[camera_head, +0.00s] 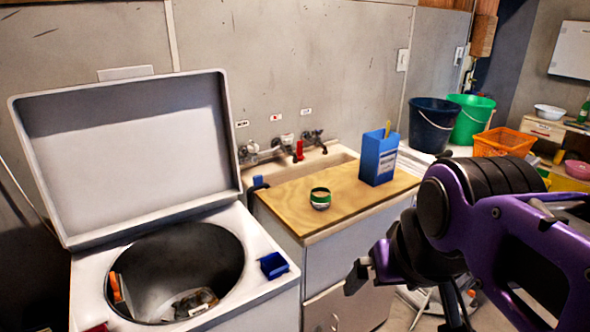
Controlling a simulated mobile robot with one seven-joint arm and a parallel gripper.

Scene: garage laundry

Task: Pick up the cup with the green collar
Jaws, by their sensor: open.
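My gripper (361,274) is in the lower right, in front of the cabinet, to the right of the cup and lower in the picture. It is apart from the cup and holds nothing that I can see. My purple arm hides part of it.
A blue box (379,158) stands behind and right of the cup. The sink (322,160) with taps lies behind the board. An open top-loading washer (84,277) is on the left, with a small blue container (273,265) on its edge. Buckets (436,125) stand at the back right.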

